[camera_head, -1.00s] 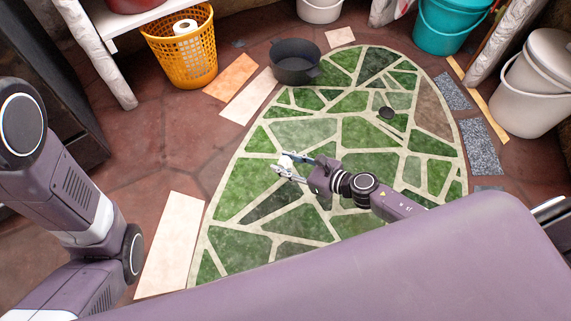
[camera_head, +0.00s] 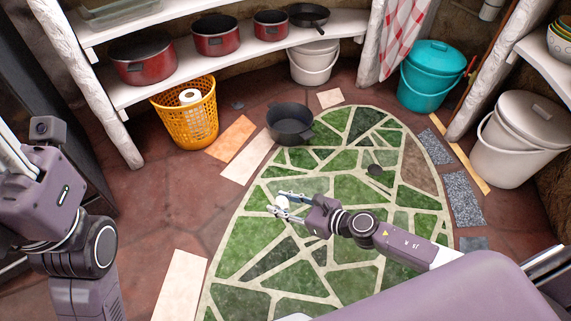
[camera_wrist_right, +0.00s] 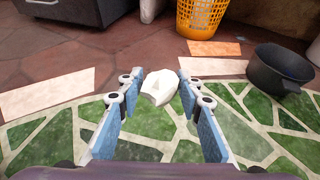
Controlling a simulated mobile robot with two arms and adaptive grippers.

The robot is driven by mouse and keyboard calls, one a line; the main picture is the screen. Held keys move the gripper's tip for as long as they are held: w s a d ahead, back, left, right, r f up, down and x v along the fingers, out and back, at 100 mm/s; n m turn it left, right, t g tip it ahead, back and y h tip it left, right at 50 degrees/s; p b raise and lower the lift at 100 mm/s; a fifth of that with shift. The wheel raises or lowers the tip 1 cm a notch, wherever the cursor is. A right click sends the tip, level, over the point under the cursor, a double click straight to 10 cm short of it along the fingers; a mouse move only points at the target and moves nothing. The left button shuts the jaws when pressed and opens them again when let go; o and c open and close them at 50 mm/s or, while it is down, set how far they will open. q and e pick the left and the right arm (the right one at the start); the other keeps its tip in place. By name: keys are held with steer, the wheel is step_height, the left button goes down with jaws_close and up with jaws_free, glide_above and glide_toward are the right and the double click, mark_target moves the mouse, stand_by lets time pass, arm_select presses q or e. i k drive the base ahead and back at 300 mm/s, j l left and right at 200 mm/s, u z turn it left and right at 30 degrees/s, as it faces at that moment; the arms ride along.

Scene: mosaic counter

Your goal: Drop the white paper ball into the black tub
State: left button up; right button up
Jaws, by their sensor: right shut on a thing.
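My right gripper (camera_head: 282,204) is shut on the white paper ball (camera_head: 285,203), above the green mosaic. In the right wrist view the ball (camera_wrist_right: 158,86) sits between the tips of the two blue-padded fingers (camera_wrist_right: 160,90). The black tub (camera_head: 290,127) stands at the far edge of the mosaic, beyond the gripper and apart from it. In the right wrist view the tub (camera_wrist_right: 272,72) is at the right, with its open top showing. My left arm is at the left edge of the head view; its fingers do not show clearly.
An orange basket (camera_head: 186,115) with a paper roll stands left of the tub, below a shelf (camera_head: 240,55) of red pots. A teal bucket (camera_head: 430,78) and white bins (camera_head: 520,140) are at the right.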

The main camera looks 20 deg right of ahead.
mark_target(291, 130)
steer(key=i+l, duration=0.3)
steer(key=i, duration=0.15)
steer(key=i+l, duration=0.65)
steer(key=i, duration=0.25)
